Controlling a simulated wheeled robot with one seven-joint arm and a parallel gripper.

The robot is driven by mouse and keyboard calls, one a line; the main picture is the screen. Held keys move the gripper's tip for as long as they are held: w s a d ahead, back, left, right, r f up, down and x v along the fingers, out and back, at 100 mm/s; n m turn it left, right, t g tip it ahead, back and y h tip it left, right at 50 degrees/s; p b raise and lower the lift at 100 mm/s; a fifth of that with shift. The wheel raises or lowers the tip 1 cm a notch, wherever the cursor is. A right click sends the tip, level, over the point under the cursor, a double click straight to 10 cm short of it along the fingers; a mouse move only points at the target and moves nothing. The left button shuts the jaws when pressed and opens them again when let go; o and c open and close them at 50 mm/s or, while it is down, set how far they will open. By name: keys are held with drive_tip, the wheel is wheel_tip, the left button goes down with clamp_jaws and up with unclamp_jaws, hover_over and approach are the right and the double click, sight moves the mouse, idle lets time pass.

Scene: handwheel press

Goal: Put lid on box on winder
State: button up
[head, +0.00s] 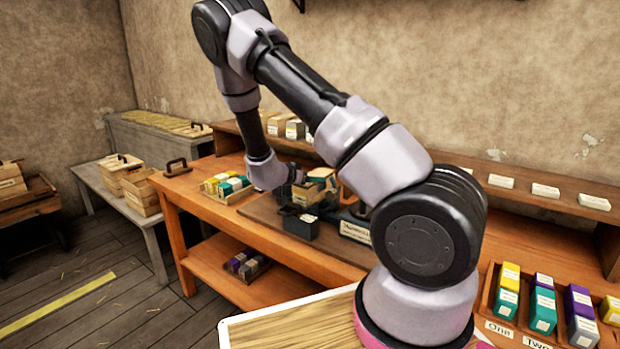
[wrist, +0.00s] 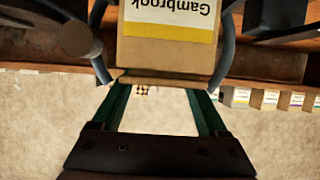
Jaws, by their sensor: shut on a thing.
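In the wrist view a tan box (wrist: 168,55) shows its face with a yellow-striped label reading "Gambrook", upside down. In the head view my gripper (head: 284,184) is low over the bench, beside the dark winder (head: 355,229), partly hidden by my arm. A tan box (head: 307,194) shows there at the winder.
A tray of coloured packets (head: 226,187) stands left of the winder on the orange bench (head: 197,199). Handled wooden crates (head: 141,191) sit on the grey bench at left. More packets fill a divided rack (head: 503,327) at right. Curved grey bars (wrist: 228,45) flank the box.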

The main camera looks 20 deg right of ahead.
drive_tip(key=shift+f, duration=0.1)
drive_tip(key=o, duration=1.2)
drive_tip(key=shift+o, duration=0.2)
drive_tip(key=v, duration=1.1)
drive_tip(key=shift+r, duration=2.6)
